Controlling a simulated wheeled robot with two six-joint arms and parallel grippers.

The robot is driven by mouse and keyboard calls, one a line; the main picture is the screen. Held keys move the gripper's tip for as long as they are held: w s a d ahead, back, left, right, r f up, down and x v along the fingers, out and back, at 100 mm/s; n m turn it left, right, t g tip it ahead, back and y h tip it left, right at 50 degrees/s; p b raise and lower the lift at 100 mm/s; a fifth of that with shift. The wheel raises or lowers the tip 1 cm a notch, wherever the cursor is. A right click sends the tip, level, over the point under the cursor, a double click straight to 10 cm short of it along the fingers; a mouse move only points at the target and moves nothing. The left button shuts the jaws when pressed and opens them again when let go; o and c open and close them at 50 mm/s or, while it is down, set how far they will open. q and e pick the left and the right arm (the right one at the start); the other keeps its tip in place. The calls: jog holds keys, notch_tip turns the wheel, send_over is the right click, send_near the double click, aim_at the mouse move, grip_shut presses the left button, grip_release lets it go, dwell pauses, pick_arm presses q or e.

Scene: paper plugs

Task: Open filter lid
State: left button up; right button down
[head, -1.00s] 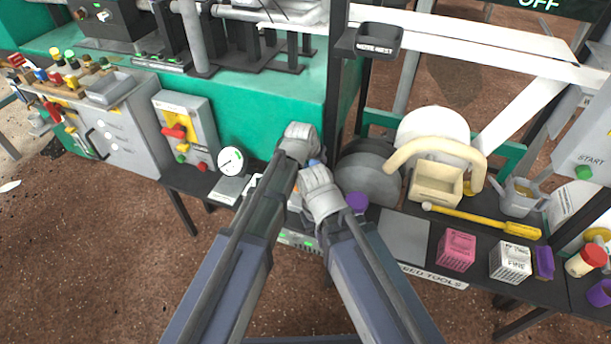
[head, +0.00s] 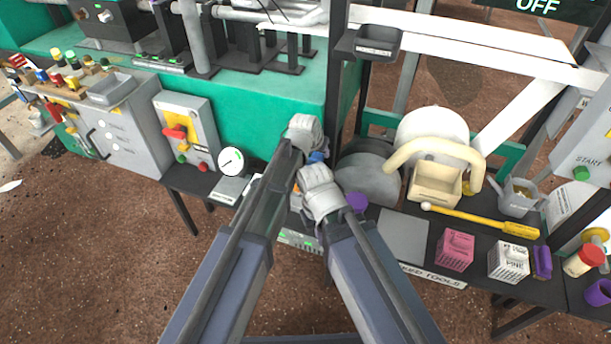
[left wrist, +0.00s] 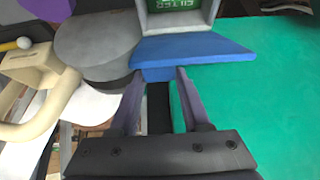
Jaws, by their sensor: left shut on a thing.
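The blue filter lid (left wrist: 195,47) shows in the left wrist view as a flat panel along the edge of a grey filter box (left wrist: 148,18) with a green FILTER label. My left gripper (left wrist: 158,74) is shut on the lid's blue tab, which sits between its fingertips. In the head view, a small blue part of the lid (head: 317,157) shows between my two wrists. The left gripper (head: 304,135) is beside it, its fingers mostly hidden. My right gripper (head: 319,190) is just below, and its fingers cannot be made out.
A grey round drum (head: 368,178) and a beige tray with a thick curved handle (head: 436,183) stand to the right. A yellow-handled tool (head: 490,220) and pink (head: 456,250) and white (head: 510,262) boxes lie on the dark bench. A round gauge (head: 231,160) is left.

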pick_arm(q)
jog(key=shift+w, duration=0.25)
jog(key=shift+w+d+r, duration=0.15)
jog(key=shift+w+d, duration=0.15)
jog(key=shift+w, duration=0.3)
jog(key=shift+w+d, duration=0.35)
jog(key=shift+w, duration=0.4)
jog(key=o, duration=1.1)
jog(key=shift+s, duration=0.1)
jog(key=shift+p+v, duration=1.7)
jog(key=shift+v, duration=0.25)
